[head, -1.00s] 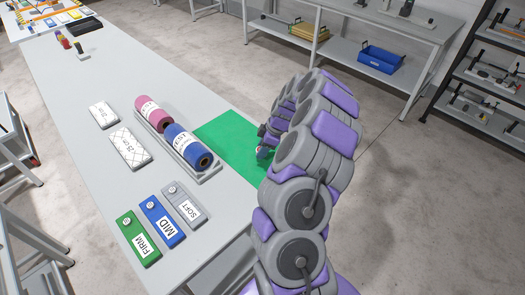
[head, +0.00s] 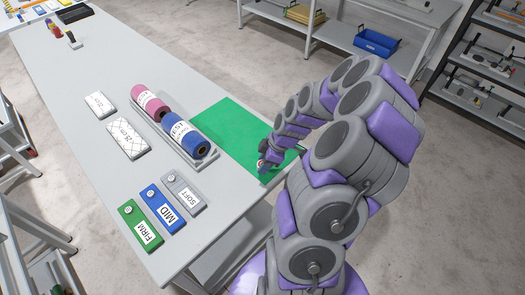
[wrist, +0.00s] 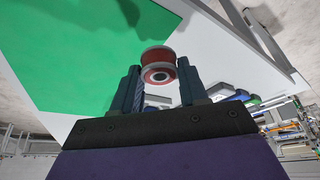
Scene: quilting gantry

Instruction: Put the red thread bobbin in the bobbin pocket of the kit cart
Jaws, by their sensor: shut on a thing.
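The red thread bobbin (wrist: 158,56) is between the two fingertips of my gripper (wrist: 158,78) in the wrist view; the gripper is shut on it. In the head view my gripper (head: 263,165) hangs at the end of the bent arm, over or just above the right part of the green mat (head: 222,124), and the bobbin is only a tiny reddish patch there. The green mat also fills the upper left of the wrist view (wrist: 85,50). I cannot pick out the kit cart or its bobbin pocket in either view.
A tray with a pink roll (head: 150,103) and a blue roll (head: 186,139) stands left of the mat. Green (head: 140,226), blue (head: 165,209) and grey (head: 184,192) labelled blocks lie near the front edge. A blue bin (head: 377,43) sits on a far shelf.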

